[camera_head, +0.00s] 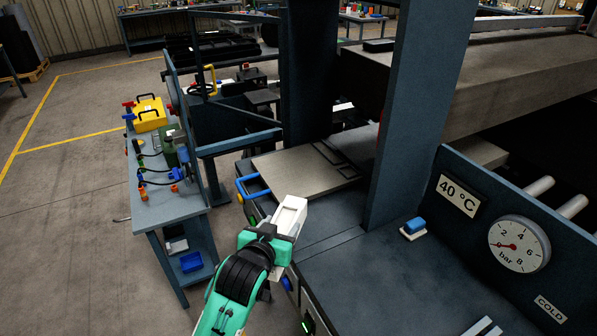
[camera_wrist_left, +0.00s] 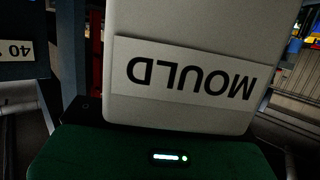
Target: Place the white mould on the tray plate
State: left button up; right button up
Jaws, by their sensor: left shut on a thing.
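The white mould (camera_head: 289,215) is a pale block in my left gripper (camera_head: 277,236), which is shut on it. The gripper holds it near the front edge of the press bed. In the left wrist view the mould (camera_wrist_left: 180,40) fills the upper middle, and its label reads MOULD upside down. The tray plate (camera_head: 300,180) is a flat beige plate on the press bed, beyond the mould, with a blue handle (camera_head: 252,188) at its left front. The fingertips are mostly hidden. My right gripper is not in view.
A blue press column (camera_head: 415,110) stands right of the tray plate. A small blue-topped block (camera_head: 413,228) lies on the bed. A panel with a bar gauge (camera_head: 519,244) is at right. A workbench (camera_head: 165,205) with tools stands at left.

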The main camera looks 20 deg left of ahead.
aim_at(297, 170)
jog(key=i+j, duration=0.15)
jog(key=j, duration=0.25)
jog(key=i+j+z, duration=0.1)
jog(key=j, duration=0.3)
jog(key=i+j, duration=0.15)
jog(key=j, duration=0.3)
jog(key=i+j+z, duration=0.1)
jog(key=j, duration=0.3)
jog(key=i+j+z, duration=0.1)
jog(key=j, duration=0.3)
